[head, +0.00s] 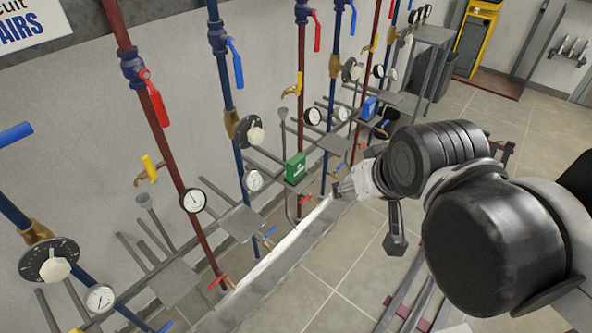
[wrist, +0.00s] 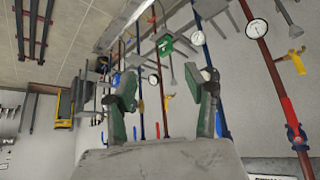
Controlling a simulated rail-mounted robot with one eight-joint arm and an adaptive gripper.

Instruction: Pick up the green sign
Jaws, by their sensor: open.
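The green sign (head: 295,168) is a small green block with white marking. It stands on a grey bracket plate among the pipes near the middle of the head view. In the wrist view the green sign (wrist: 165,45) shows beyond the fingertips, between the two fingers and nearer the top. My gripper (head: 343,188) is to the right of the sign in the head view, apart from it, and partly hidden by my arm. In the wrist view my gripper (wrist: 165,85) has its fingers spread wide with nothing between them.
Red and blue vertical pipes with valves stand along the wall. Pressure gauges (head: 193,200) and grey rods surround the bracket plates. A blue sign (head: 369,108) stands on a farther bracket. A low metal curb (head: 265,272) runs below the pipes.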

